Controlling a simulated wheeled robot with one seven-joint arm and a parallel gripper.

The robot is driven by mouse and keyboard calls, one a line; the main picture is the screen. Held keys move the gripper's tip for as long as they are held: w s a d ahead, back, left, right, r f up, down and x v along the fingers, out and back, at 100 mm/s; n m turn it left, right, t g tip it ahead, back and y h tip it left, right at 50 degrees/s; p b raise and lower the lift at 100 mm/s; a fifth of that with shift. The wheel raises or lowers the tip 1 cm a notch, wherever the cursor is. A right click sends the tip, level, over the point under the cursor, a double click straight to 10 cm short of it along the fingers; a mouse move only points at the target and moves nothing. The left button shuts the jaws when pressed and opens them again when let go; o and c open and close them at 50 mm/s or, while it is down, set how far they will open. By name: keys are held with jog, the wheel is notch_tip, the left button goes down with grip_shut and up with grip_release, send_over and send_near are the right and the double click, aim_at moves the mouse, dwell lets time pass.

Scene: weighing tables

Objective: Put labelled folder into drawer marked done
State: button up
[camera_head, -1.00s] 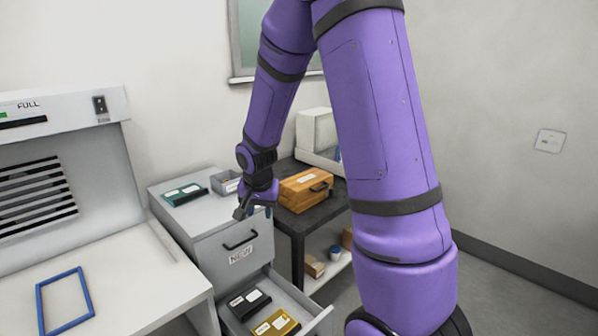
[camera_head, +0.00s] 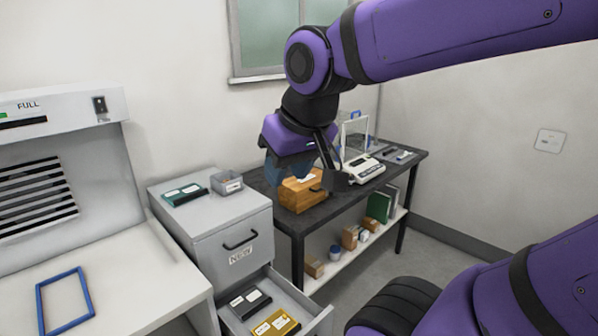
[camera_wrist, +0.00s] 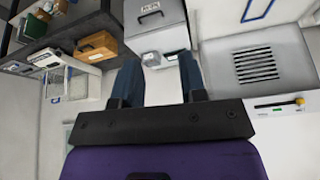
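A teal folder (camera_head: 185,193) with pale labels lies flat on top of the grey cabinet (camera_head: 215,216). The cabinet's upper drawer is shut and marked NEW (camera_head: 241,255). Its lower drawer (camera_head: 312,321) is pulled out; its front marking cannot be read. A black folder (camera_head: 249,302) and a yellow folder (camera_head: 275,324), both labelled, lie in it. My gripper (camera_head: 288,178) is over the dark table, in front of the wooden box in the head view, right of the cabinet. In the wrist view its two fingers (camera_wrist: 161,88) are apart with nothing held between them.
A small grey tray (camera_head: 227,182) stands beside the teal folder. The wooden box (camera_head: 303,197) and a white balance (camera_head: 362,169) stand on the dark table (camera_head: 335,207). A blue frame (camera_head: 64,301) lies on the white bench at left.

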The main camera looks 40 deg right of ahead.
jog(key=shift+s+a+r+n, duration=0.1)
jog(key=shift+s+a+n, duration=0.1)
jog(key=shift+s, duration=0.4)
jog(key=shift+s+a+r+n, duration=0.1)
jog(key=shift+s+r+n, duration=0.1)
jog(key=shift+s, duration=0.45)
jog(key=shift+s+a+r+n, duration=0.1)
jog(key=shift+s+a+n, duration=0.1)
jog(key=shift+s, duration=0.4)
jog(key=shift+d, duration=0.1)
